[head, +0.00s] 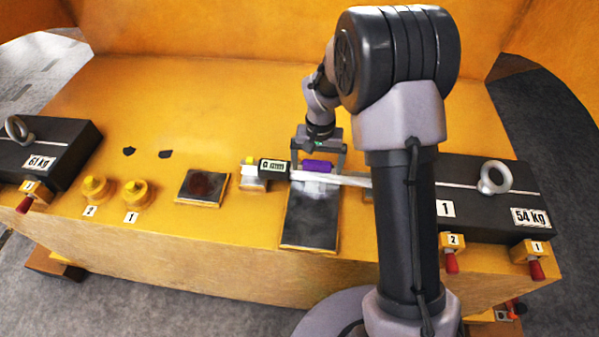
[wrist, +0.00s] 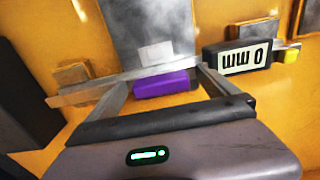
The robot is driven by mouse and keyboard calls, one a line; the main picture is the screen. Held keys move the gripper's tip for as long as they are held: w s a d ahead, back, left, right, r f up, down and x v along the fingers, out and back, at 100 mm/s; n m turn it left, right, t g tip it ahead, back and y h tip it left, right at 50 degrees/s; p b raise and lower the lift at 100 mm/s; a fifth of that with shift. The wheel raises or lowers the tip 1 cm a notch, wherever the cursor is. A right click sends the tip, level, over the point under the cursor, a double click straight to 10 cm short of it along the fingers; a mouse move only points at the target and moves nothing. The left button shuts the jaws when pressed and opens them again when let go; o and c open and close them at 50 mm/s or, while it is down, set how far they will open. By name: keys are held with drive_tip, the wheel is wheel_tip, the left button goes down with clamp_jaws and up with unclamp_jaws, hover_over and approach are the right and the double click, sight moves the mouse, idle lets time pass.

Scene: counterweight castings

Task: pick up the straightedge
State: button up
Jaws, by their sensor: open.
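The straightedge is a pale metal bar (head: 345,180) lying across a dark grey plate (head: 309,226), with a purple block (head: 317,165) at its middle that looks like its grip. In the wrist view the bar (wrist: 75,97) runs slantwise just beyond my fingertips, and the purple block (wrist: 163,83) shows between the fingers. My gripper (head: 320,168) is open, pointing down with a finger on either side of the purple block. In the wrist view my gripper (wrist: 163,80) shows a gap beside the block. My arm hides the bar's right end in the head view.
A digital readout (head: 273,166) stands by the bar's left end; it also shows in the wrist view (wrist: 244,57). Black weights stand at left (head: 45,150) and right (head: 500,200). Two yellow knobs (head: 134,193) and a small dark plate (head: 201,187) sit left.

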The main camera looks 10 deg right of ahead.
sight(317, 165)
drive_tip(key=shift+w+r, duration=0.1)
clamp_jaws()
drive_tip(key=shift+r, duration=0.1)
drive_tip(key=shift+r, duration=0.35)
drive_tip(key=r, duration=0.1)
drive_tip(key=r+p, duration=0.1)
drive_tip(key=shift+s+r, duration=0.35)
drive_tip(key=shift+r, duration=0.05)
drive_tip(key=s+a+r, duration=0.1)
drive_tip(key=s, duration=1.4)
drive_tip(key=shift+s+a, duration=0.15)
drive_tip(key=shift+a, duration=0.15)
drive_tip(key=shift+r, duration=0.1)
